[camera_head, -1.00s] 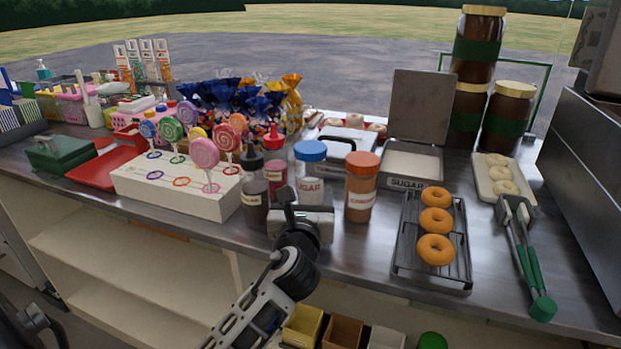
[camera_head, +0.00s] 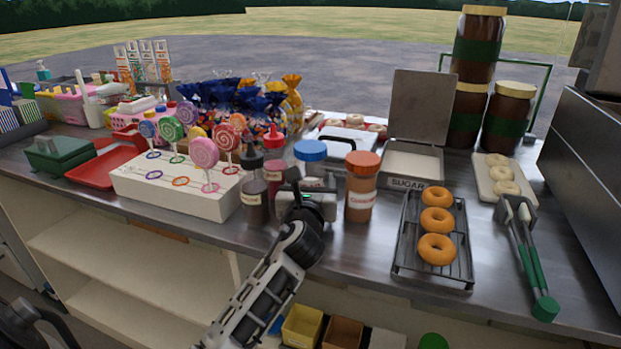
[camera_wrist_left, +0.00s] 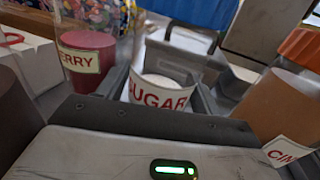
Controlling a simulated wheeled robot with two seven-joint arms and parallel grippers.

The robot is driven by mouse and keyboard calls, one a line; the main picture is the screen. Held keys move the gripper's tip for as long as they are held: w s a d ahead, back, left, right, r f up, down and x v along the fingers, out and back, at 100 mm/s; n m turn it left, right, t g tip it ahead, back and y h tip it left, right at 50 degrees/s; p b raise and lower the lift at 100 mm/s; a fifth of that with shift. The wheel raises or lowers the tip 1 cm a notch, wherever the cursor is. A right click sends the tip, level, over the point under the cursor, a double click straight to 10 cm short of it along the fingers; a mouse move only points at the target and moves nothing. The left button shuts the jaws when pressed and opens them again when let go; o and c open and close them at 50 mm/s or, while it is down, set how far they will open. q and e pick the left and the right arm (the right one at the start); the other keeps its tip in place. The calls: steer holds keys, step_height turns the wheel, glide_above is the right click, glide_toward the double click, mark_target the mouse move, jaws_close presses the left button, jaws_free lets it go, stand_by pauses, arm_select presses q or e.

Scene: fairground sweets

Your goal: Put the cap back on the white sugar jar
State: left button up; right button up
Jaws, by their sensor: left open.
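The sugar jar (camera_head: 313,170) stands on the steel counter, mostly hidden behind my left gripper in the head view. Its blue cap (camera_head: 311,151) shows at the top of the jar; I cannot tell whether it is seated or loose. In the left wrist view the jar's red SUGAR label (camera_wrist_left: 160,95) lies between my jaws, with blue at the top edge of the picture. My left gripper (camera_head: 308,190) is open, low in front of the jar, with a finger on either side of it. Contact cannot be made out. My right gripper is not in view.
A cinnamon jar (camera_head: 362,196) with an orange cap stands close on the right. A berry jar (camera_wrist_left: 88,62) and a dark bottle (camera_head: 254,200) stand close on the left. A lollipop stand (camera_head: 190,198) is farther left, a doughnut rack (camera_head: 462,262) farther right.

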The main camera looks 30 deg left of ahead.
mark_target(316, 152)
arm_select(q)
steer(key=c, duration=0.9)
steer(key=shift+r, duration=0.1)
steer(key=shift+c, duration=0.3)
steer(key=shift+r, duration=0.1)
steer(key=shift+r, duration=0.3)
steer(key=r, duration=0.1)
steer(key=r+p, duration=0.2)
steer(key=shift+s+d+r, duration=0.2)
steer(key=shift+d+r, duration=0.05)
steer(key=shift+d, duration=0.05)
steer(key=s+d+r, duration=0.1)
steer(key=s+d+r+p, duration=0.1)
steer(key=r, duration=0.1)
steer(key=s+r, duration=0.1)
steer(key=shift+d+r+p, duration=0.3)
steer(key=shift+d+r, duration=0.05)
steer(key=shift+d, duration=0.05)
steer(key=s+d+r+p, duration=0.1)
steer(key=s+d+r, duration=0.3)
steer(key=s+d, duration=0.2)
steer(key=shift+s+d, duration=0.25)
steer(key=shift+s, duration=0.05)
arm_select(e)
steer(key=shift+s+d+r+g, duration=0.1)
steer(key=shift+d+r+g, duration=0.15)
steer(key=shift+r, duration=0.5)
